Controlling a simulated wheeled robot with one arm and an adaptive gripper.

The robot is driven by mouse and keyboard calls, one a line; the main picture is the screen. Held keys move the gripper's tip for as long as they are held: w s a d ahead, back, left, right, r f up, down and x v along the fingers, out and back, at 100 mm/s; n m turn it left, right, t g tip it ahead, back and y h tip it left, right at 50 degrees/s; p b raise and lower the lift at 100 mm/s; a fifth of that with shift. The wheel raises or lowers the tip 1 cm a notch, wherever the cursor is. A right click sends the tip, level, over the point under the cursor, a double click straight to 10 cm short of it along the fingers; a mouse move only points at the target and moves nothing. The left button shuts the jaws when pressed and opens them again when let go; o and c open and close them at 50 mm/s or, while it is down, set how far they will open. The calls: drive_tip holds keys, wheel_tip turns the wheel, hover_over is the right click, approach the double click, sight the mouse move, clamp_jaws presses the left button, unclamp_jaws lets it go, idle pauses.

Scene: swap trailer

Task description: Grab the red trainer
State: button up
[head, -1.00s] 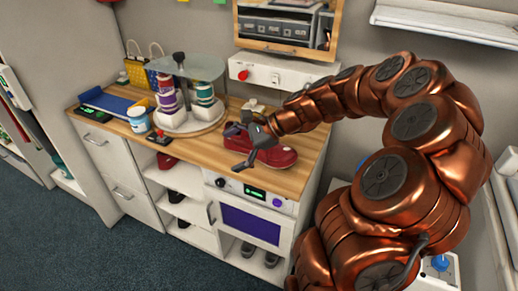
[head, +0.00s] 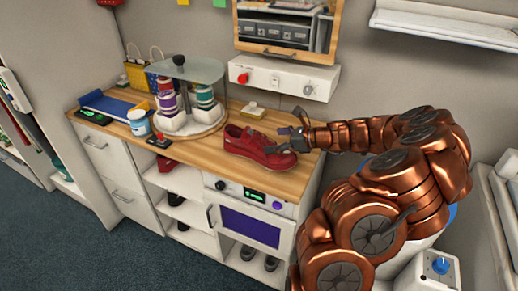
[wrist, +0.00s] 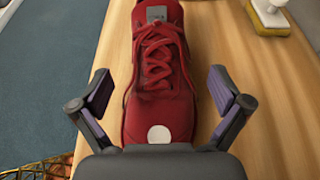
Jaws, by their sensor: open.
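The red trainer (head: 257,147) lies upright on the wooden counter (head: 200,150), with its toe toward my arm. In the wrist view the trainer (wrist: 160,85) runs up the middle, with red laces and a pale round patch at the toe. My gripper (head: 300,138) is at the toe end of the trainer. In the wrist view my gripper (wrist: 158,92) is open, with one purple-padded finger on each side of the toe and a gap on both sides. The trainer's heel end is cut off at the top of the wrist view.
A white control panel (head: 285,77) hangs on the wall above. The counter's front edge is close to the trainer.

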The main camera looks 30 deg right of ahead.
sight(264, 141)
drive_tip(key=shift+p+x, duration=0.35)
drive_tip(key=shift+x, duration=1.6)
drive_tip(key=shift+c, duration=0.3)
drive_tip(key=c, duration=1.4)
drive_tip(key=shift+r, duration=0.15)
drive_tip(key=shift+c, duration=0.2)
